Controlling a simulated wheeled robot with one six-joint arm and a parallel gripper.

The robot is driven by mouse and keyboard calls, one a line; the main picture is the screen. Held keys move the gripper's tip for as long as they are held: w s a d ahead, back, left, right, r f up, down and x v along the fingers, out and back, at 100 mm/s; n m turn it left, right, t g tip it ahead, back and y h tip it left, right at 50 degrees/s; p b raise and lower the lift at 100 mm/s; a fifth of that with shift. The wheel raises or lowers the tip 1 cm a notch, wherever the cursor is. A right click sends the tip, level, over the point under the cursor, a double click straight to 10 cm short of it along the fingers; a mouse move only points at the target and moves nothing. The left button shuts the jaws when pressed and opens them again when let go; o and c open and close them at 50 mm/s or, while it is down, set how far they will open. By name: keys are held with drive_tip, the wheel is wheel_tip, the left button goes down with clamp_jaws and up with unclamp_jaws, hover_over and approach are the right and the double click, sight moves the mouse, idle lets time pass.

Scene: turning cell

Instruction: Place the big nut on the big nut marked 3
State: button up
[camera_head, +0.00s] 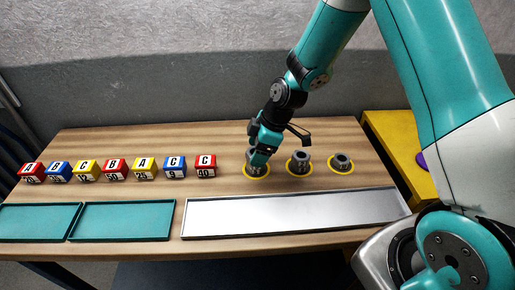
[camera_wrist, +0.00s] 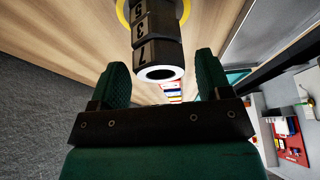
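Three grey nuts or nut stacks stand on yellow rings on the wooden table. The left stack (camera_head: 256,170) is partly hidden by my gripper (camera_head: 262,152). The middle nut (camera_head: 299,162) is tall and marked; the right nut (camera_head: 342,162) is lower.
A row of red, blue and yellow lettered blocks (camera_head: 115,170) stands to the left. Two teal trays (camera_head: 122,221) and a long silver tray (camera_head: 295,213) lie along the front edge. A yellow surface (camera_head: 390,135) adjoins on the right. A grey wall (camera_head: 150,90) stands behind.

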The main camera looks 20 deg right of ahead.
drive_tip(key=shift+r, duration=0.25)
drive_tip(key=shift+d+r, duration=0.15)
drive_tip(key=shift+r, duration=0.2)
drive_tip(key=a+b+v, duration=0.1)
drive_tip(key=b+v, duration=0.1)
drive_tip(key=v, duration=0.9)
drive_tip(key=s+a+r+m, duration=0.2)
drive_tip(key=s+r, duration=0.1)
drive_tip(key=s, duration=0.4)
drive_tip(key=s+a+r+m+g, duration=0.1)
drive_tip(key=s+a+r+m, duration=0.2)
drive_tip(key=s, duration=0.5)
drive_tip(key=s+a+r+m, duration=0.2)
drive_tip(key=s+a+r, duration=0.1)
drive_tip(key=s, duration=0.5)
drive_tip(key=shift+s, duration=0.2)
drive_tip(key=shift+r, duration=0.1)
